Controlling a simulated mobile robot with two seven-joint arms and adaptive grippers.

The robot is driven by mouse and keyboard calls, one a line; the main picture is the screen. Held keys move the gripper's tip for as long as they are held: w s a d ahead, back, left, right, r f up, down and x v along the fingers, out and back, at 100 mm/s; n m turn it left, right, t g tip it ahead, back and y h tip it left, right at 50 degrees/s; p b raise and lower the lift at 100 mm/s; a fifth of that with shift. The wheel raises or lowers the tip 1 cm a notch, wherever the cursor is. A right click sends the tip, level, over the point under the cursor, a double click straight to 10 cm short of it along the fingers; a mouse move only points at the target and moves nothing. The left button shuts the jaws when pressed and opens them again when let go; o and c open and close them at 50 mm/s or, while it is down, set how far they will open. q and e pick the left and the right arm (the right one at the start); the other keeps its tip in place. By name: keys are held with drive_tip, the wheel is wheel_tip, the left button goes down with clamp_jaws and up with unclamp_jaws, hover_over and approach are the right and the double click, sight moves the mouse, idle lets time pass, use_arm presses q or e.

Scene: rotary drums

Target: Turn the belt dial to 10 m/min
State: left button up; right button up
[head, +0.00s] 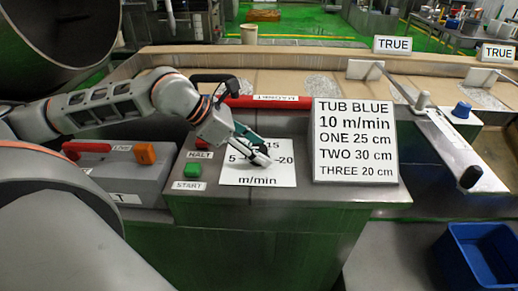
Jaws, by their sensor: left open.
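The belt dial's white scale plate (258,180) lies on top of the green-grey console. It reads "5", "15", "20" and "m/min"; the spot where 10 would be is covered by my gripper. My left gripper (266,157) reaches in from the left and is open, with its fingers low over the middle of the plate. The dial knob is hidden behind the fingers, so I cannot tell where it points or whether the fingers touch it. A white sign (354,140) to the right reads "TUB BLUE, 10 m/min". My right gripper is not in view.
Left of the plate are a red HALT button (202,143) and a green START button (193,170). A red MAGNET bar (268,101) runs behind. A grey box with an orange knob (145,153) stands left. A lever (450,140) and blue tub (478,257) are right.

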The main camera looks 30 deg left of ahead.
use_arm(q)
drive_tip(key=shift+w+d+f, duration=0.1)
drive_tip(key=shift+f, duration=0.05)
drive_tip(key=c, duration=1.1)
drive_tip(key=shift+c, duration=0.2)
